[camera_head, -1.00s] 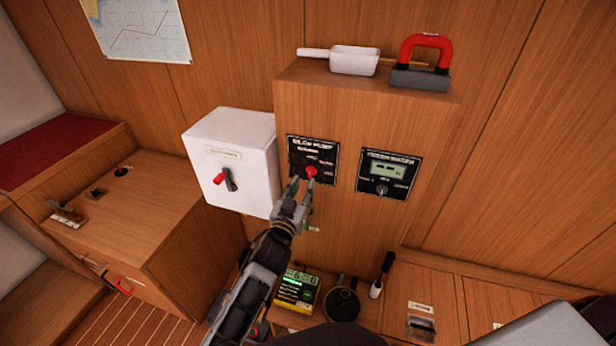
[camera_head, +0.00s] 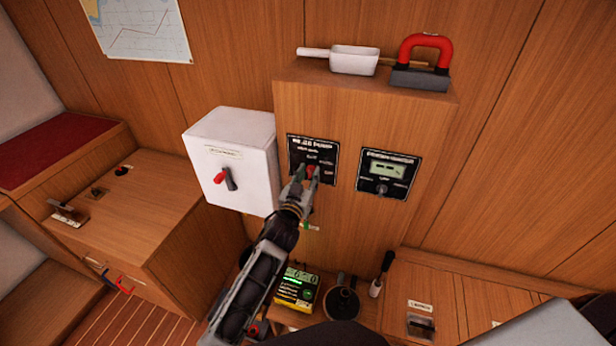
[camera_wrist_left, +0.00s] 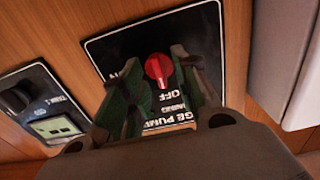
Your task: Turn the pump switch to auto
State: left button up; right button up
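The bilge pump panel (camera_head: 299,147) is a black plate with white lettering on the wooden cabinet front. Its red knob (camera_wrist_left: 158,69) has a pale line that points roughly toward the word OFF in the left wrist view. The word AUTO is not readable. My left gripper (camera_head: 305,174) is at this panel. In the left wrist view its two green-grey fingers (camera_wrist_left: 158,85) are apart, one on each side of the knob. I see a gap at the left finger; I cannot tell whether the right finger touches. My right gripper is not in view.
A white box (camera_head: 232,160) with a red and black switch stands left of the panel. Another black panel with a display (camera_head: 388,174) is to the right. A scoop (camera_head: 354,60) and a red-handled tool (camera_head: 425,62) lie on top. A yellow-green device (camera_head: 296,290) sits below.

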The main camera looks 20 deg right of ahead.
pick_arm(q)
grip_shut()
jog(key=shift+m, duration=0.5)
jog(key=m, duration=0.3)
jog(key=shift+m+p, duration=0.3)
jog(key=shift+p, duration=0.05)
jog(key=m, duration=0.4)
jog(key=shift+s+d+f, duration=0.1)
dwell(0.4)
grip_release()
